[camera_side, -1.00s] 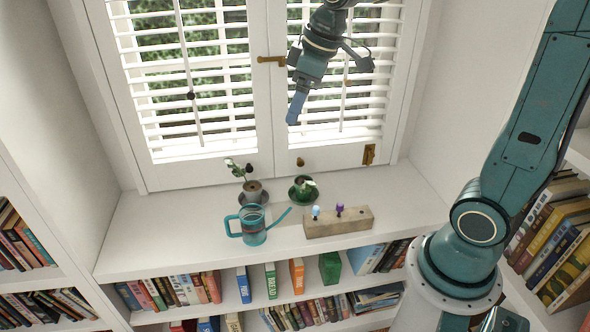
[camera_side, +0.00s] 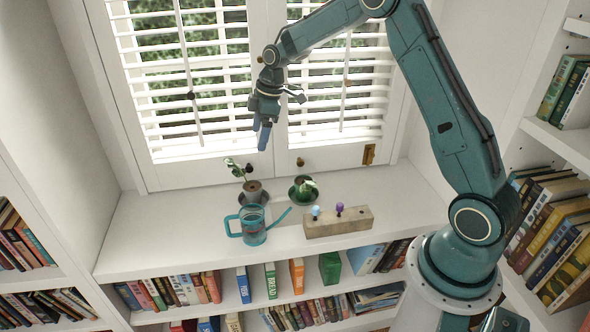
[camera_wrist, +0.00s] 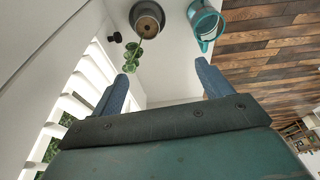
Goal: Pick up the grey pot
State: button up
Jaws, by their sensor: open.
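The grey pot (camera_side: 252,195) stands upright on a dark saucer on the white sill, behind the watering can, and holds a small leafy plant leaning left. In the wrist view the grey pot (camera_wrist: 147,12) is at the top, with the plant's leaves extending toward my fingers. My gripper (camera_side: 264,138) is open and empty, above the grey pot and clear of it. In the wrist view my gripper (camera_wrist: 164,75) shows its two blue fingers spread wide, with nothing between the tips.
A teal watering can (camera_side: 253,235) stands just in front of the pot, its spout pointing right. A green pot (camera_side: 302,191) is to the right. A wooden block (camera_side: 340,224) with small blue and purple items is farther right. The sill's left part (camera_side: 165,225) is clear.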

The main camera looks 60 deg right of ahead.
notch_tip(320, 180, down, 8)
jog(key=w+d+n, duration=0.1)
jog(key=w+d, duration=0.1)
jog(key=shift+w+d+f+y, duration=0.2)
jog(key=shift+w+d+y, duration=0.1)
jog(key=shift+w+d, duration=0.1)
jog(key=shift+f, duration=0.15)
send_over(252, 188)
jog(key=s, duration=0.1)
jog(key=shift+s+d+f, duration=0.1)
jog(key=shift+d+f, duration=0.1)
jog(key=shift+f, duration=1.8)
jog(key=shift+d+f, duration=0.15)
jog(key=shift+f, duration=1.85)
jog(key=shift+g, duration=0.3)
jog(key=shift+x, duration=2.6)
